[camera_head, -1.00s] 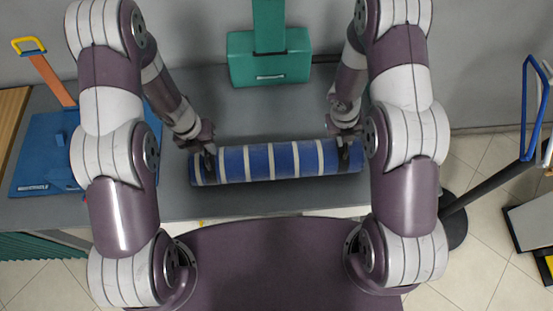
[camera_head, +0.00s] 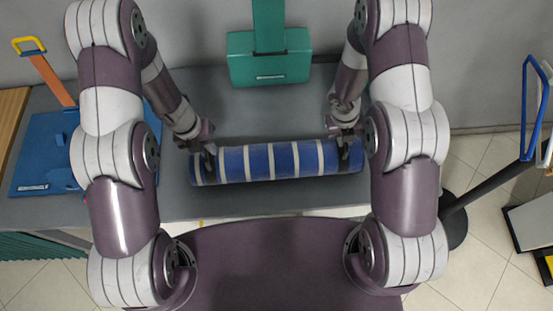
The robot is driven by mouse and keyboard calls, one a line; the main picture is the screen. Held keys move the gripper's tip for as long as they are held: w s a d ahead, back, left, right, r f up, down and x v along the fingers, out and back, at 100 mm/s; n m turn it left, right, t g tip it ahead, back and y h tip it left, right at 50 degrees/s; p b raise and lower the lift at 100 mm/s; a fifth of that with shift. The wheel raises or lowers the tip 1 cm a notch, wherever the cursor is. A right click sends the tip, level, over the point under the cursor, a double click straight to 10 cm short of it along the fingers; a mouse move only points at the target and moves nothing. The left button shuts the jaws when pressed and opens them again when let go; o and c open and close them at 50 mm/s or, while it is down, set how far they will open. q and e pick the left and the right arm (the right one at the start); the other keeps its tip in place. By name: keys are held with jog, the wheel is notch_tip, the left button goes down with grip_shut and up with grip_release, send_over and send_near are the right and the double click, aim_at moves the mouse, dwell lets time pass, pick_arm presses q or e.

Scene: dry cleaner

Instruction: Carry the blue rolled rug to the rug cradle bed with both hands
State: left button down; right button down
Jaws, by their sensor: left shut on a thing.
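The blue rolled rug (camera_head: 282,160) with white stripes lies crosswise over the grey counter, in the middle of the head view. My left gripper (camera_head: 210,164) is shut on the rug near its left end. My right gripper (camera_head: 344,155) is at the rug near its right end, with its dark fingers at the roll; the arm partly hides it, and I cannot tell whether the fingers are closed. I cannot tell whether the rug touches the counter. No rug cradle bed can be made out in this view.
A teal box with an upright post (camera_head: 270,66) stands behind the rug. A blue board (camera_head: 40,150) with an orange-handled tool lies at the left. A blue-framed stand (camera_head: 527,110) is at the right. The grey counter (camera_head: 290,105) is bare between rug and teal box.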

pick_arm(q)
jog(key=shift+w+r, duration=0.1)
jog(key=shift+r, duration=0.05)
pick_arm(e)
jog(key=shift+r, duration=0.15)
